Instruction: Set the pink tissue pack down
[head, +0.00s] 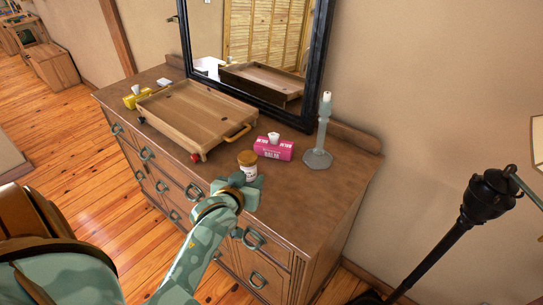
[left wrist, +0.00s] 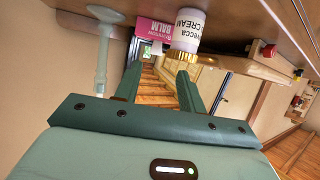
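The pink tissue pack (head: 273,149), with a white tissue sticking out of its top, rests on the brown dresser top (head: 310,185) between the tray and the candlestick. In the left wrist view, which looks upside down, part of the pink pack (left wrist: 152,27) shows beside the cream jar. My left gripper (head: 247,190) is above the front edge of the dresser, apart from the pack. Its two fingers (left wrist: 158,72) are spread with nothing between them. My right gripper is in neither view.
A white cream jar (head: 248,170) with a gold-brown lid stands between my left gripper and the pack. A grey-green candlestick (head: 319,145) stands right of the pack. A wooden tray (head: 198,117) fills the dresser's left half. The front right of the top is bare. A black-framed mirror (head: 320,70) stands behind.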

